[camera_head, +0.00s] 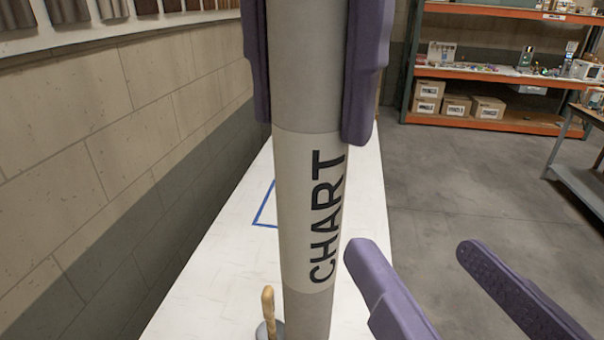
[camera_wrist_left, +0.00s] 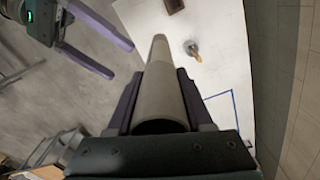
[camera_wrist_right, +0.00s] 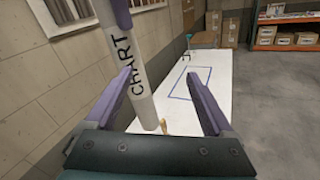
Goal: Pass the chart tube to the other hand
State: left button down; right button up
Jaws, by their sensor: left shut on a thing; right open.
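The chart tube (camera_head: 310,215) is a long grey cylinder with a pale band reading CHART, held roughly upright over the white table. My left gripper (camera_head: 310,128) is shut on its upper part, a finger on each side. In the left wrist view the tube (camera_wrist_left: 160,85) runs away from between the fingers, its near end open. My right gripper (camera_head: 414,250) is open and empty, right of the tube's lower part. In the right wrist view the tube (camera_wrist_right: 128,75) slants past the left fingertip, its lower part showing between the fingers (camera_wrist_right: 158,73); contact cannot be told.
The white table (camera_head: 230,270) carries a blue taped outline (camera_head: 263,205). A wooden-handled item (camera_head: 268,315) stands close to the tube's lower part. A wall (camera_head: 120,130) with a sample rack runs along the left. An orange shelf (camera_head: 480,120) with boxes stands far right; open floor lies between.

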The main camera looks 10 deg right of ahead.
aim_at(282, 185)
jog(key=s+a+n+y, duration=0.2)
jog(key=a+n+y, duration=0.1)
jog(key=a+n, duration=0.15)
jog(key=shift+n, duration=0.35)
jog(key=x, duration=1.2)
jog(key=shift+w+d, duration=0.15)
jog(key=shift+d, duration=0.15)
pick_arm(q)
jog(key=shift+d, duration=0.1)
pick_arm(e)
jog(key=shift+a, duration=0.15)
grip_shut()
pick_arm(q)
jog(key=shift+c, duration=1.1)
grip_release()
